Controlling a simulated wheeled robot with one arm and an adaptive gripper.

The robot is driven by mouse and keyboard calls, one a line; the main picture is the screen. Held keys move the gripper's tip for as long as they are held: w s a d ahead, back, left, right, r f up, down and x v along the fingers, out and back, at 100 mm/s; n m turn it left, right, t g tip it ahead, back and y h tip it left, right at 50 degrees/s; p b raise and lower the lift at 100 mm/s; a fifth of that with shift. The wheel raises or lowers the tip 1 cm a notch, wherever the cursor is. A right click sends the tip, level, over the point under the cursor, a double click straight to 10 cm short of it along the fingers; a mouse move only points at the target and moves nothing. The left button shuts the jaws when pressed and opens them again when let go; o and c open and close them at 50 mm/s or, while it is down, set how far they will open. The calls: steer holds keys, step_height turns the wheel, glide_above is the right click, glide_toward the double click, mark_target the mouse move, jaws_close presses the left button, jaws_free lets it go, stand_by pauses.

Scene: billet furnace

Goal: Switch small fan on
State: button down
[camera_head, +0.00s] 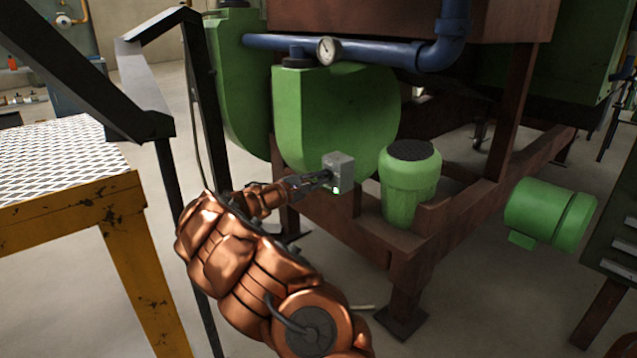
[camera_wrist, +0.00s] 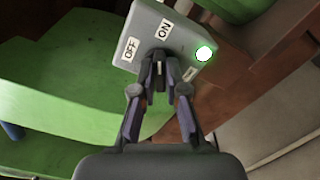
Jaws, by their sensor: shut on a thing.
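The switch box (camera_head: 338,168) is a small grey box on the front of the green fan housing (camera_head: 330,115). In the wrist view the switch box (camera_wrist: 184,32) shows OFF and ON labels and a lit, bright white-green lamp (camera_wrist: 204,54). My gripper (camera_head: 326,178) is at the front of the box. In the wrist view my gripper (camera_wrist: 160,75) has its fingertips close together, just below the two labels, shut on the switch knob. The fingers hide the knob almost fully, so its exact pointing direction is hard to tell.
A green motor (camera_head: 410,185) with a dark top stands right of the box on a rusty frame (camera_head: 440,225). Another green motor (camera_head: 548,213) is farther right. A blue pipe with a gauge (camera_head: 326,50) runs above. Black railing (camera_head: 150,80) and a metal platform (camera_head: 60,160) are at left.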

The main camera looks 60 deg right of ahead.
stand_by(0.3)
steer(key=c, duration=1.2)
jaws_free()
steer(key=v, duration=1.2)
